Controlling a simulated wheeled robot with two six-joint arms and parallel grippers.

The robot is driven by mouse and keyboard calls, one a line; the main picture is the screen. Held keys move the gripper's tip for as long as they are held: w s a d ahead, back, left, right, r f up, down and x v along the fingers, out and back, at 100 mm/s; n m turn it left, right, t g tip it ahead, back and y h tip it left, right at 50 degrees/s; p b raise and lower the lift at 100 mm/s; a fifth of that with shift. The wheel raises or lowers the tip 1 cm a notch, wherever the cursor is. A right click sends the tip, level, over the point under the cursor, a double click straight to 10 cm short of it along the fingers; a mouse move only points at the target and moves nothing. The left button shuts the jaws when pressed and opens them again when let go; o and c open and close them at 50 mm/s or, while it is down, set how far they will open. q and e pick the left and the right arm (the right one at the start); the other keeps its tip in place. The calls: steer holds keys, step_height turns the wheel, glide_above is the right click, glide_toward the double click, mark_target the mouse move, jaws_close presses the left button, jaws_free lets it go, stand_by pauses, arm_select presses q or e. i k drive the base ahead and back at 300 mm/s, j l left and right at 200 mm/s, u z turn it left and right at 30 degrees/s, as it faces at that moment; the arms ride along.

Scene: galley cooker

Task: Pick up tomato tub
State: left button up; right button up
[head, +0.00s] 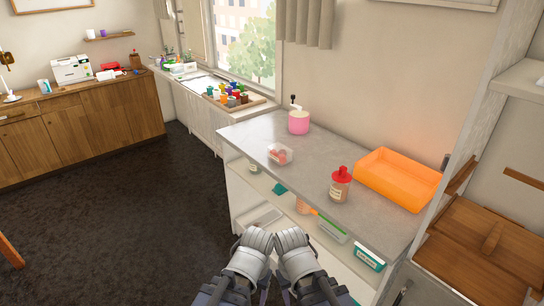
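The tomato tub (279,154) is a small clear tub with red pieces in it. It sits near the front edge of the grey counter (262,132), left of the red-lidded jar. My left gripper (250,258) and my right gripper (296,258) are side by side at the bottom middle, in front of the counter and well apart from the tub. Their fingers are mostly hidden, so I cannot tell whether they are open or shut.
On the counter stand a pink pump container (298,122), a red-lidded jar (340,184) and an orange tray (397,178). The shelf below holds several items, including a teal box (368,258). A wooden cabinet (95,118) is far left. Dark floor lies open at left.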

mark_target(278, 153)
steer(key=u, duration=1.3)
steer(key=i+u, duration=0.15)
steer(key=i, duration=4)
steer(key=i+z, duration=0.15)
steer(key=i, duration=0.4)
steer(key=z, duration=4.2)
